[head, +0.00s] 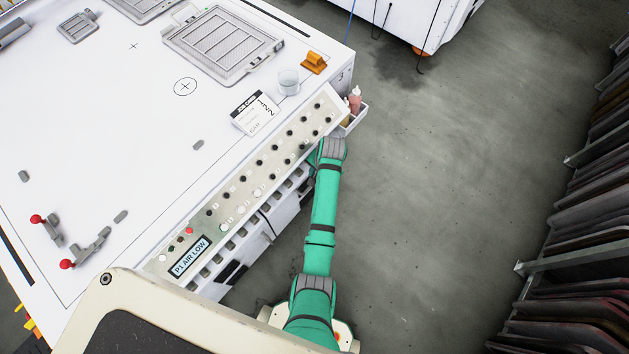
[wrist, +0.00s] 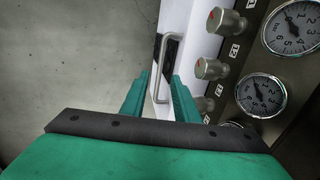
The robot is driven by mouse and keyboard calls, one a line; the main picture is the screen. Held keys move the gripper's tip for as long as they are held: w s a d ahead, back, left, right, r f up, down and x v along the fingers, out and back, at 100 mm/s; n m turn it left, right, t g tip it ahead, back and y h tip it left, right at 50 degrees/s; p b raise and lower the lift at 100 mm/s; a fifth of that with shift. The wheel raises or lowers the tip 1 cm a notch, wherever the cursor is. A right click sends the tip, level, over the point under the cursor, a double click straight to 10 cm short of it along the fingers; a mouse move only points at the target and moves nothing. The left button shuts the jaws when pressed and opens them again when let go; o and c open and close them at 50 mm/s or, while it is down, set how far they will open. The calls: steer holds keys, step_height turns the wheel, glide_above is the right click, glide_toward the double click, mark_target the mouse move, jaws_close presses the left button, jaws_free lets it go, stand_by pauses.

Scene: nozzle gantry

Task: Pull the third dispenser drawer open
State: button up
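In the wrist view, a silver bar handle (wrist: 168,62) stands out from a white front (wrist: 188,28) with a dark patch beside it. I cannot tell from the frames which numbered drawer this is. My gripper (wrist: 157,88) has its two green fingers apart, and the handle's lower end shows between the fingertips. Whether they touch it cannot be told. In the head view, my gripper is hidden behind my green arm and the edge of the control panel (head: 247,180). White fronts (head: 283,214) show partly below that panel.
Grey-red knobs (wrist: 225,22) and round pressure gauges (wrist: 292,26) sit close to the right of the handle. In the head view, a small bin (head: 353,118) with bottles hangs at the panel's far end. Open floor (head: 450,200) lies right of my arm, before a rack (head: 590,210).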

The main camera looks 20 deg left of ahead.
step_height(320, 180, down, 7)
steer(key=a, duration=0.1)
steer(key=shift+w+a, duration=0.2)
steer(key=shift+w, duration=0.05)
steer(key=shift+f, duration=0.1)
jaws_close()
